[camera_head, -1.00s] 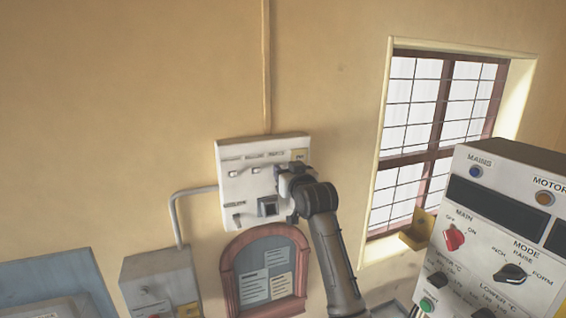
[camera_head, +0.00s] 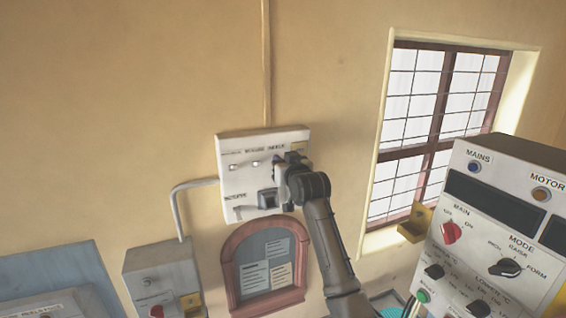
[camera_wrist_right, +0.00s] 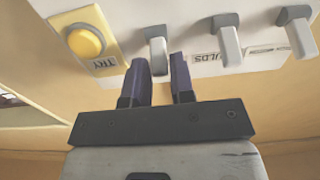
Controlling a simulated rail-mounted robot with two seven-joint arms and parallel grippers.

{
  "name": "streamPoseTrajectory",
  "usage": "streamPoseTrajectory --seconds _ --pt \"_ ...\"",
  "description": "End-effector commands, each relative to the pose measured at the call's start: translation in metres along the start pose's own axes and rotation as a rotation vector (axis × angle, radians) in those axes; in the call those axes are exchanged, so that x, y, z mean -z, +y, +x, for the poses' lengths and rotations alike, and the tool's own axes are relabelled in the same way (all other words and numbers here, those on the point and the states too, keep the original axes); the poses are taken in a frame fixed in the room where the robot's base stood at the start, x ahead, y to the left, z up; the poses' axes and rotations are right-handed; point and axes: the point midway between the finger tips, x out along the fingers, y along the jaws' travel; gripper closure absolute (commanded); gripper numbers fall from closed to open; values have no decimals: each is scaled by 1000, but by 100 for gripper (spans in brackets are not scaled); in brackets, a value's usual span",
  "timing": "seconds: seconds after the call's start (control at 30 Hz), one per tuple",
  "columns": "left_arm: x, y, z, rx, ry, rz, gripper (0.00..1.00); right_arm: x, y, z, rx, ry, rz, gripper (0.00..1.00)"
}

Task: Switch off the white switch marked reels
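The white switch panel (camera_head: 233,190) hangs on the wall left of the window, with a row of small lever switches under labels. The labels are too small to read surely; the third looks like reels. My right gripper (camera_head: 281,172) is at the panel's right side and hides the switch under that label. In the wrist view, one white lever switch (camera_wrist_right: 157,47) stands between the tips of my right gripper (camera_wrist_right: 161,65). The fingers are apart, one on each side of the lever; contact is unclear. My left gripper is out of view.
Two more levers (camera_wrist_right: 229,45) and a yellow button (camera_wrist_right: 86,41) marked TRY sit beside that switch. A framed notice board (camera_head: 228,268) is below the panel, and a grey box (camera_head: 150,275) at lower left. A control console (camera_head: 480,220) stands at right.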

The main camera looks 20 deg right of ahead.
Motion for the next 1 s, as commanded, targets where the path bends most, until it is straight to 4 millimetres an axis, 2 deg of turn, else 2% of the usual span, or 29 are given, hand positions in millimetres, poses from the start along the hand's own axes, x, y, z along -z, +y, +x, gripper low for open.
streamPoseTrajectory --seconds 0.03,0.2,0.4,0.8,1.0 --pt "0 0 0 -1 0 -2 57 0 0 0 0 0 0 82" --pt "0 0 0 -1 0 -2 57 0 0 0 0 0 0 99" --pt "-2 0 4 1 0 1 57 -3 0 0 0 10 0 100" --pt "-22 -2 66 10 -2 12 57 -24 0 -2 0 293 0 100" --pt "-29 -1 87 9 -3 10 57 -28 0 -2 -1 433 -1 100"
